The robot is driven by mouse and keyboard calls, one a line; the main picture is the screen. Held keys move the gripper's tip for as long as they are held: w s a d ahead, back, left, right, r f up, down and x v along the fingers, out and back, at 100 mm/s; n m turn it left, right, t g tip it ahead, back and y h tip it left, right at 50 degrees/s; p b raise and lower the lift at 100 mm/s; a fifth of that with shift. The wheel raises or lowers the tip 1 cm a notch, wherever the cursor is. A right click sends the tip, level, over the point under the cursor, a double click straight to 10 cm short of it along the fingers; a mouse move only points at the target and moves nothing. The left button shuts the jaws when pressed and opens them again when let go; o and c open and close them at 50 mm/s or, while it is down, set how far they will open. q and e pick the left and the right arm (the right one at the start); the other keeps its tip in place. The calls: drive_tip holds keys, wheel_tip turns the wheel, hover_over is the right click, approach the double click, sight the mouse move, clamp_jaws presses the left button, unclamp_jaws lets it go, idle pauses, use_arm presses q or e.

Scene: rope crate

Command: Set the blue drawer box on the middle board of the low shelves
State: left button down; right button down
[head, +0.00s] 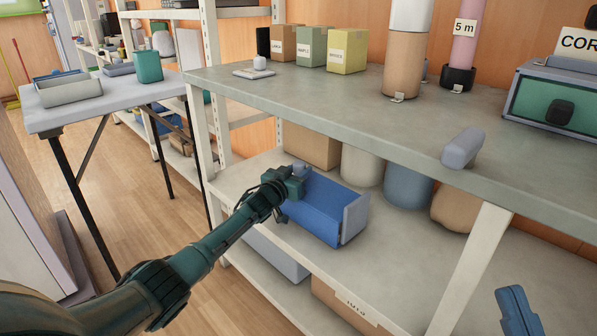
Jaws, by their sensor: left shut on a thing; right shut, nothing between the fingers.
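The blue drawer box (320,211) is at the left part of the middle board (375,255) of the low shelves. It has a pale blue-grey end panel on its right. It looks level and on or just above the board; I cannot tell whether its underside touches. My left gripper (292,182) is shut on the box's upper left end, and the fingers partly hide that end. My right gripper (516,312) is at the bottom right, in front of the shelves, shut and empty, apart from the box.
Behind the box stand a cardboard box (312,147) and several rolls (409,183). The top board (365,107) is close above, with a grey block (463,147) at its front edge. A white post (468,270) stands at the front right. The middle board's front right is clear.

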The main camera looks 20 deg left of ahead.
use_arm(q)
drive_tip(key=c, duration=1.2)
unclamp_jaws()
drive_tip(key=shift+o, duration=1.3)
drive_tip(key=shift+f, duration=0.2)
